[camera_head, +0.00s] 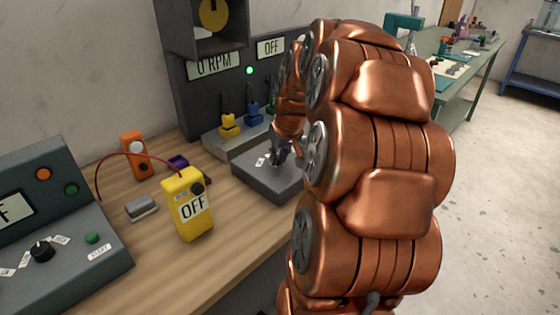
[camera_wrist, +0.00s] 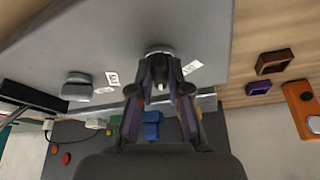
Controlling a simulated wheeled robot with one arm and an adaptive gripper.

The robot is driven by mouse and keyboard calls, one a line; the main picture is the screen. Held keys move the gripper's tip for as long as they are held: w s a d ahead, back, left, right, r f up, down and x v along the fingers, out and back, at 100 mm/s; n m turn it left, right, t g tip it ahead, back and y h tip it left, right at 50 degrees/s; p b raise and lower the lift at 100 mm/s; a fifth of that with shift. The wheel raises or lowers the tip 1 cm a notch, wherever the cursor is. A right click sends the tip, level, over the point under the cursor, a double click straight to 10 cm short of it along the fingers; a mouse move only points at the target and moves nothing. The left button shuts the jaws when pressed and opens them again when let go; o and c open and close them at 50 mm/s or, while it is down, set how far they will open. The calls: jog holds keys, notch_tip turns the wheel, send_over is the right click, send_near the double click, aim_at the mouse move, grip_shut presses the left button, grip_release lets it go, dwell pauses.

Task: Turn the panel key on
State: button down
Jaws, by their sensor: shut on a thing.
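A low grey panel box (camera_head: 262,183) lies on the wooden bench, with small white labels on its top. The panel key (camera_wrist: 159,51) shows in the wrist view as a rounded grey piece between two white labels, mostly covered by my fingers. My gripper (camera_wrist: 160,78) is shut on it. In the head view my gripper (camera_head: 279,155) reaches down to the panel's top, and my arm hides the panel's right side. A second grey knob (camera_wrist: 78,86) stands apart on the panel in the wrist view. The upright unit's display (camera_head: 270,47) reads OFF.
The upright unit (camera_head: 195,100) has a lit green lamp (camera_head: 249,71), a 0 RPM display and yellow and blue plugs. A yellow meter (camera_head: 188,204) reads OFF. An orange device (camera_head: 136,156) and a grey control console (camera_head: 70,200) stand left.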

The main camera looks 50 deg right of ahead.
jog(key=shift+a+m+h+b, duration=0.1)
jog(key=shift+m+h+b, duration=0.3)
jog(key=shift+m, duration=0.6)
jog(key=c, duration=1.1)
grip_release()
jog(key=shift+r, duration=0.1)
jog(key=v, duration=1.1)
jog(key=shift+a+r, duration=0.15)
jog(key=shift+r, duration=0.3)
